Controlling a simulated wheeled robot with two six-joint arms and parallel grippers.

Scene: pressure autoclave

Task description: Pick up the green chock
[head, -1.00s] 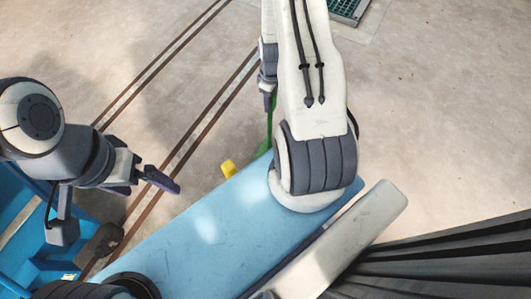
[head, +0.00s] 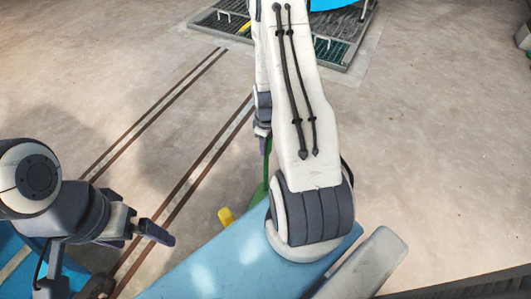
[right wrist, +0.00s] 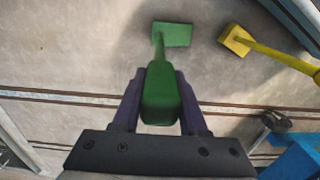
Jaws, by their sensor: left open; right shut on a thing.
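The green chock (head: 267,165) shows in the head view as a thin green strip below my right gripper (head: 262,133), with most of it hidden by my right arm. In the right wrist view, its thick green grip (right wrist: 161,95) is between the two purple fingers of my right gripper (right wrist: 160,108), which is shut on it. A stem leads from the grip to a green block (right wrist: 175,36) at the far end. I cannot tell whether the block touches the floor. My left gripper (head: 140,228) is open and empty at the left of the head view.
A yellow chock (right wrist: 236,40) with a long handle is beside the green block; a yellow part (head: 226,216) shows in the head view. A floor grating (head: 330,48) with a blue object (head: 335,4) is at the back. Open floor (head: 440,130) lies right.

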